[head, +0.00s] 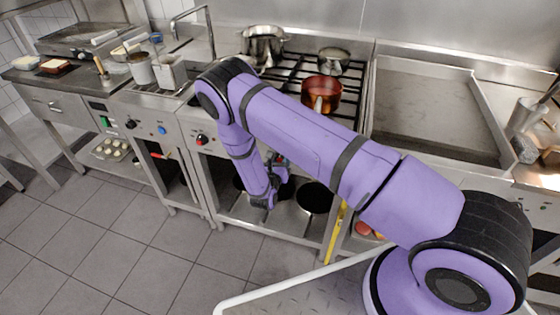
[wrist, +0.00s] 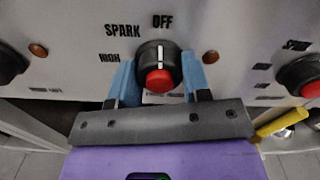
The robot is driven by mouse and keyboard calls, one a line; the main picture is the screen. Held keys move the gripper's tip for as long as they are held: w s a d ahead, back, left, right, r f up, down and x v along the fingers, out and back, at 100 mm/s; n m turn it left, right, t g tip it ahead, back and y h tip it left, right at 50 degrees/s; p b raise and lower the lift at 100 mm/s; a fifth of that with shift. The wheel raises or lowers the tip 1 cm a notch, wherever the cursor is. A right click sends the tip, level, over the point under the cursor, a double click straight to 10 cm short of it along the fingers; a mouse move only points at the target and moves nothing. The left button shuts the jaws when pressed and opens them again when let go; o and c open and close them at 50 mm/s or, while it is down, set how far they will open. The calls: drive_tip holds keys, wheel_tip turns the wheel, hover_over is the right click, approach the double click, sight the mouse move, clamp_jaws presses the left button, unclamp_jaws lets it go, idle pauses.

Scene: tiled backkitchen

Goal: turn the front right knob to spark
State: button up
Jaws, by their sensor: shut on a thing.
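The knob (wrist: 160,62) is black with a red lower part and a white line. It sits on a steel panel in the wrist view, its line pointing nearly straight up at the word OFF. SPARK is printed to the upper left and HIGH to the left. My gripper (wrist: 158,80) has its blue fingers on either side of the knob, shut on it. In the head view my gripper (head: 277,160) is at the stove's front panel, partly behind my arm, which hides this knob.
Another knob (wrist: 307,77) with its own SPARK label is at the right, and a dark knob (wrist: 10,62) at the left. A yellow handle (wrist: 280,122) is at the lower right. On the stove stand a copper pot (head: 321,93) and steel pots (head: 264,45).

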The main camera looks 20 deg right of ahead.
drive_tip(key=n, duration=0.3)
drive_tip(key=shift+n, duration=2.1)
drive_tip(key=o, duration=0.9)
drive_tip(key=v, duration=1.1)
drive_tip(key=shift+w+r, duration=0.1)
